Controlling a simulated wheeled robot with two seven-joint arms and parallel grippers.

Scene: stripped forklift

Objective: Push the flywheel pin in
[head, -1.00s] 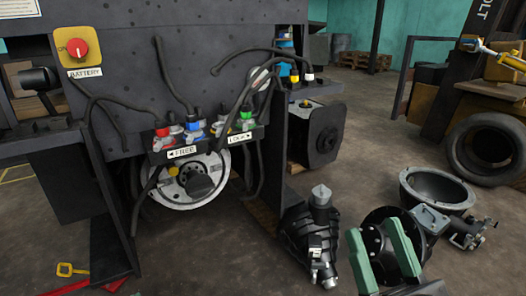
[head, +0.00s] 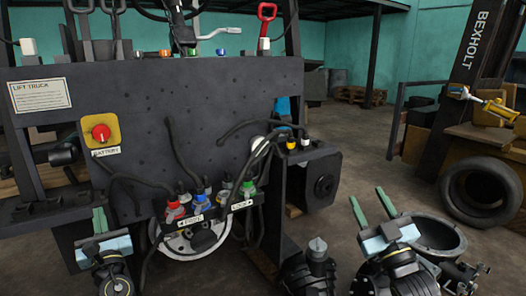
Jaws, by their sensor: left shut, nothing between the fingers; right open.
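The flywheel (head: 190,243) is a pale metal disc low in the front of the dark forklift body. Its upper part is hidden behind the connector bracket and hoses. I cannot make out the pin in this view. My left gripper (head: 100,212) is shut and empty, its green fingers pointing up, to the left of the flywheel. My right gripper (head: 370,208) is open and empty, its green fingers apart and pointing up, well to the right of the flywheel. Labels FREE (head: 191,223) and LOCK (head: 242,205) sit on the bracket above the flywheel.
Red, blue and green capped connectors (head: 210,198) with dark hoses crowd the space above the flywheel. A yellow plate with a red battery knob (head: 101,133) is up left. A dark machine part (head: 318,265) and a bowl-shaped housing (head: 440,232) stand at right, near my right gripper.

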